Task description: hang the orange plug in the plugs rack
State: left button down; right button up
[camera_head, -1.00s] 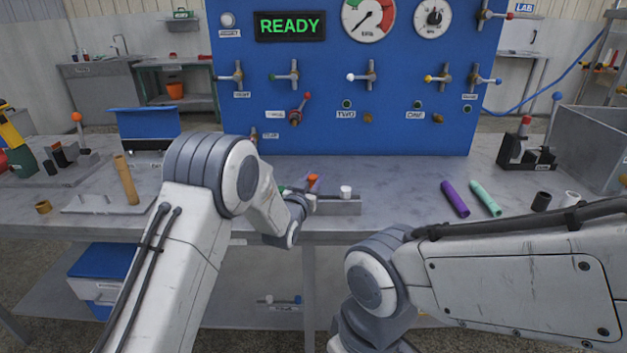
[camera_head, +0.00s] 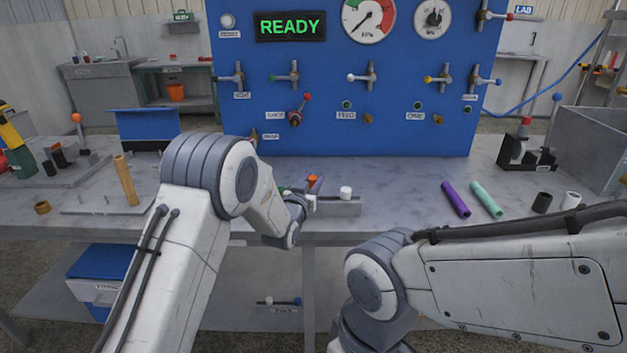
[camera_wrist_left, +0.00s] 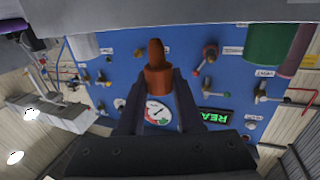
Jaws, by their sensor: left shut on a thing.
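The orange plug (camera_head: 313,180) shows as a small orange piece above the plugs rack (camera_head: 340,208) near the table's front edge. In the left wrist view the orange plug (camera_wrist_left: 156,78) sits between the two fingers of my left gripper (camera_wrist_left: 160,88), which is shut on it. A grey surface, likely the rack, crosses the top of that view close to the plug's end; I cannot tell whether they touch. In the head view my left wrist hides the rack's left part. My right gripper is out of view.
A white plug (camera_head: 345,193) stands on the rack right of the orange one. A green piece (camera_wrist_left: 271,42) and a purple piece (camera_wrist_left: 298,48) are close by in the wrist view. Purple (camera_head: 455,199) and teal (camera_head: 486,200) tubes lie further right. The blue panel (camera_head: 350,115) stands behind.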

pick_arm(q)
jog(key=shift+f+b, duration=1.75)
jog(key=shift+f, duration=0.1)
jog(key=shift+c, duration=2.4)
grip_release()
jog(key=v, duration=1)
jog(key=shift+s+b, duration=0.2)
jog(key=shift+b, duration=0.15)
jog(key=shift+r, duration=0.1)
